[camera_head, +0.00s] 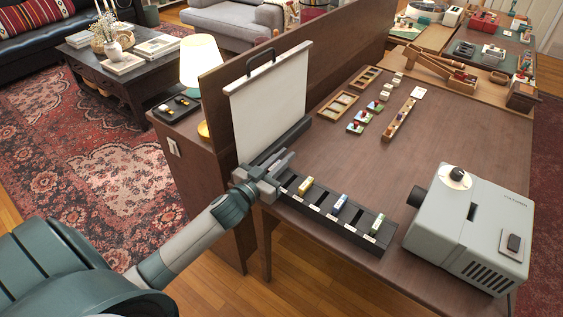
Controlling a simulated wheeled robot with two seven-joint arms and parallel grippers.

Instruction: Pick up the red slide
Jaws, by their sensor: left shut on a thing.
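My left gripper (272,172) reaches in from the lower left and is at the left end of the black slide rack (357,233), along the table's front edge. Its jaws are shut on what appears to be the red slide, which the fingers almost wholly hide; I cannot tell whether it is clear of its slot. My right gripper is not in view.
A grey projector (468,230) stands right of the rack. A white screen (270,95) rises behind the gripper, beside a wooden partition (340,60). Small trays and a wooden strip (399,120) lie farther back. The middle of the table (350,160) is clear.

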